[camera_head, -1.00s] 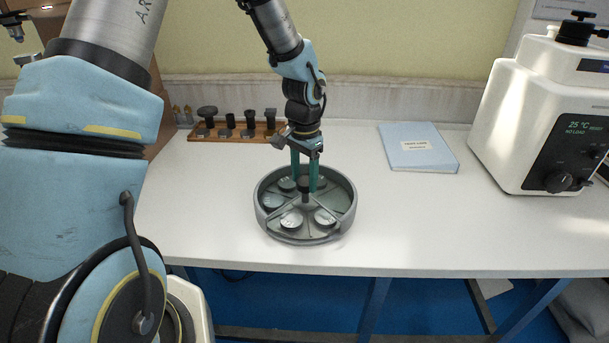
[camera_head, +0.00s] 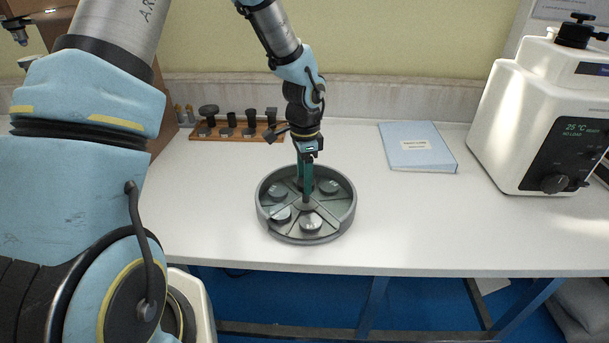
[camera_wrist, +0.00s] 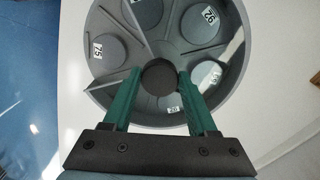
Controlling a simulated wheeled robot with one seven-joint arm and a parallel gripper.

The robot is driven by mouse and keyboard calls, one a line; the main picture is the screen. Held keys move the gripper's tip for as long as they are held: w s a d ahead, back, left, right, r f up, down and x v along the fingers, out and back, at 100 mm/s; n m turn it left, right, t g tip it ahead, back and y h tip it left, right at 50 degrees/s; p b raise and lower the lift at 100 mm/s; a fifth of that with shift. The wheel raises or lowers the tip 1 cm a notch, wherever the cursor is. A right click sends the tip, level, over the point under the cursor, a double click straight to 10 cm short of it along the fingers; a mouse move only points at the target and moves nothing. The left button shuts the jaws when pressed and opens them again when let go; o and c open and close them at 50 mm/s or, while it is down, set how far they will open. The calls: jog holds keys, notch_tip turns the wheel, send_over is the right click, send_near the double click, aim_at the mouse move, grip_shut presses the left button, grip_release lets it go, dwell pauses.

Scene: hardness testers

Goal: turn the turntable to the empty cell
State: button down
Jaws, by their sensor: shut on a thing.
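The turntable (camera_head: 263,212) is a round grey tray on the white table, split by thin dividers into cells around a dark central knob (camera_wrist: 159,77). Several cells hold a round grey disc, such as the one at the front (camera_head: 310,223); it shows at the left in the wrist view (camera_wrist: 110,52) with a white number label. The front-right cell (camera_head: 333,208) looks empty. My gripper (camera_head: 306,194) points down over the centre, its green fingers shut on the knob from both sides. The fingers partly hide the rear disc in the head view.
A wooden rack (camera_head: 238,136) with several black pieces stands behind to the left. A blue folder (camera_head: 416,147) lies behind to the right. A white tester (camera_head: 540,110) stands at the far right. The table around the turntable is clear.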

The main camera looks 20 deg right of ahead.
jog(key=shift+d+m+p, duration=0.1)
jog(key=shift+m+p, duration=0.3)
jog(key=shift+m, duration=0.7)
jog(key=shift+c, duration=1)
grip_release()
notch_tip(320, 180, up, 11)
jog(key=b, duration=0.1)
jog(key=shift+b, duration=0.35)
jog(key=shift+f, duration=0.1)
